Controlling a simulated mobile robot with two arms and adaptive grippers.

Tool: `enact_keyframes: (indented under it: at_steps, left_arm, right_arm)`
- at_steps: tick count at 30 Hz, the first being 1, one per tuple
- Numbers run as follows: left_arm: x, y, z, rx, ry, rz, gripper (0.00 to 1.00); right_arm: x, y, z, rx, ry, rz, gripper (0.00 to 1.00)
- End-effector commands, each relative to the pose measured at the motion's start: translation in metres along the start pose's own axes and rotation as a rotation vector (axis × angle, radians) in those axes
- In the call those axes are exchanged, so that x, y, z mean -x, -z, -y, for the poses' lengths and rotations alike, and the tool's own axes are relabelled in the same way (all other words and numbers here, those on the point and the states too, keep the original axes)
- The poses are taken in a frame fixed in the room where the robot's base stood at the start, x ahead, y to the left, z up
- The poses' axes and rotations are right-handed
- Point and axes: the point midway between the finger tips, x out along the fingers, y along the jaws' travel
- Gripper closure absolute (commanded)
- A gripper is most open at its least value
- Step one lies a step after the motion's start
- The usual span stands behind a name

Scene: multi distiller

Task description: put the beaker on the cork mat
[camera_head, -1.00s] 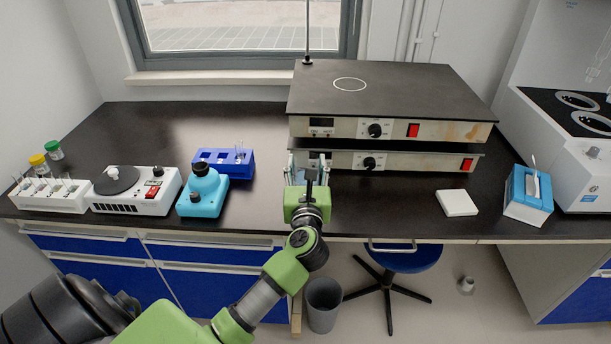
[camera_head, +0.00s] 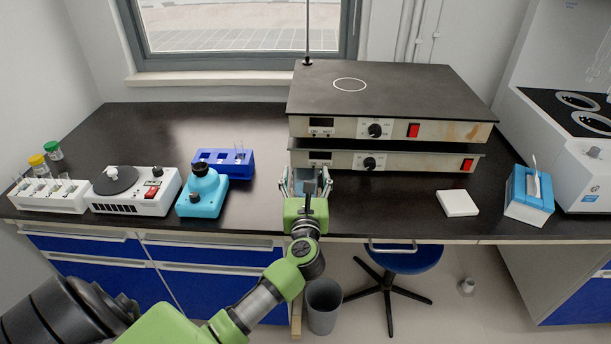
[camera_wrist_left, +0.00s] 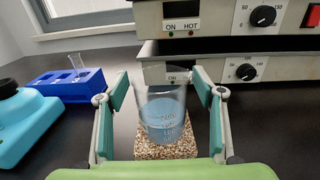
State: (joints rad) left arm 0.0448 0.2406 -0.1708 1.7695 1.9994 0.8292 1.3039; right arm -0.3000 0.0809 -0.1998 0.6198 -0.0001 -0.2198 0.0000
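The beaker (camera_wrist_left: 163,112) is clear glass with graduation marks and blue liquid. In the left wrist view it stands upright on the speckled tan cork mat (camera_wrist_left: 178,151), which shows around its base. My left gripper (camera_head: 306,176) is at the front of the hotplates in the head view. In the wrist view its two green-padded fingers (camera_wrist_left: 164,92) are spread either side of the beaker, with a gap on both sides. In the head view the gripper mostly hides the beaker and mat. My right gripper is not in view.
Two stacked hotplates (camera_head: 395,130) stand right behind the gripper. A blue tube rack (camera_head: 222,163) and a turquoise device (camera_head: 202,195) are to the left. A white pad (camera_head: 457,203) and a tissue box (camera_head: 528,196) are to the right. The bench front edge is close.

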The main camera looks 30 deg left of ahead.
Motion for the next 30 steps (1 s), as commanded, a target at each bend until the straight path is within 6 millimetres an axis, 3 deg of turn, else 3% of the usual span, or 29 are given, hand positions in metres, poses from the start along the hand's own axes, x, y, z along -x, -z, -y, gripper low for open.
enact_keyframes:
  at_steps: [8, 21, 30]
  left_arm:
    - [0.001, -0.005, 0.000, -0.001, 0.001, 0.001, 0.38]
    - [0.088, -0.001, 0.000, 0.002, 0.001, -0.002, 0.38]
    - [0.119, -0.002, 0.000, -0.001, 0.000, 0.000, 0.38]
  right_arm:
    - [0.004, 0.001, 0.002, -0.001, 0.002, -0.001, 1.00]
    - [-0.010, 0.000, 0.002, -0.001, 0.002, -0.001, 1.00]
    - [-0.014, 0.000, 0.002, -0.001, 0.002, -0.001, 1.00]
